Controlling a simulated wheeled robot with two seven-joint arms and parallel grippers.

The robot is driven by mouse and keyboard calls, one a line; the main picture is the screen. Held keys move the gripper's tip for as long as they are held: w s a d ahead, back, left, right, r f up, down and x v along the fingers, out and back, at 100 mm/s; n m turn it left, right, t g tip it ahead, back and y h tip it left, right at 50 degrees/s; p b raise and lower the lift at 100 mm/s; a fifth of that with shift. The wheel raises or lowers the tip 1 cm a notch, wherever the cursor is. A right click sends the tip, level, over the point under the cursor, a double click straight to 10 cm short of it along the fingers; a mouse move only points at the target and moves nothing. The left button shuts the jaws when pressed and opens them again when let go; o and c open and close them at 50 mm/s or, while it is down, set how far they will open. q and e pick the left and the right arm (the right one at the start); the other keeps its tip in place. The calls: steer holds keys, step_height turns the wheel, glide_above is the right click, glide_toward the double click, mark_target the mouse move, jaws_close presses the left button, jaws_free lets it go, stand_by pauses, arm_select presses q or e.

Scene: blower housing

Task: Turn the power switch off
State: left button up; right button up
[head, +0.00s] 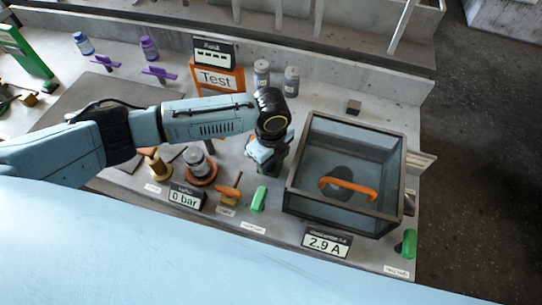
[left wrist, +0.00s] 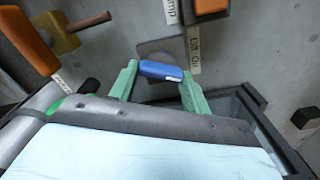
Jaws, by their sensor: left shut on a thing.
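My left gripper (head: 265,165) reaches down to the bench just left of the glass-sided box in the head view. In the left wrist view its green fingers (left wrist: 158,82) are closed on the two ends of a blue handle (left wrist: 160,70). The handle stands over a grey square plate (left wrist: 155,47). In the head view the arm hides most of this handle. I cannot read which control is labelled as the power switch. My right gripper is not in view.
The dark-framed box (head: 395,185) with an orange handle (head: 348,187) stands close to the right. A green handle (head: 258,198) and an orange lever (head: 230,191) stand in front. A display reads 2.9 A (head: 326,244); another reads 0 bar (head: 186,197). A Test sign (head: 216,79) stands behind.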

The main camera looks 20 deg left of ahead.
arm_select(q)
steer(key=n+p, duration=0.5)
steer(key=p, duration=0.1)
steer(key=shift+r+n+p, duration=0.2)
steer(key=shift+n+p, duration=0.2)
steer(key=n+p, duration=0.2)
steer(key=n, duration=0.1)
steer(key=shift+w+f+p, duration=0.1)
steer(key=shift+p, duration=0.2)
steer(key=shift+w+n+p, duration=0.1)
steer(key=shift+n+p, duration=0.6)
steer(key=shift+n, duration=0.4)
steer(key=shift+o, duration=0.2)
steer(key=shift+f, duration=0.1)
steer(key=shift+c, duration=0.2)
steer(key=o, duration=1)
step_height(320, 180, up, 13)
steer(key=p, duration=0.1)
steer(key=shift+r+p, duration=0.2)
steer(key=shift+p, duration=0.1)
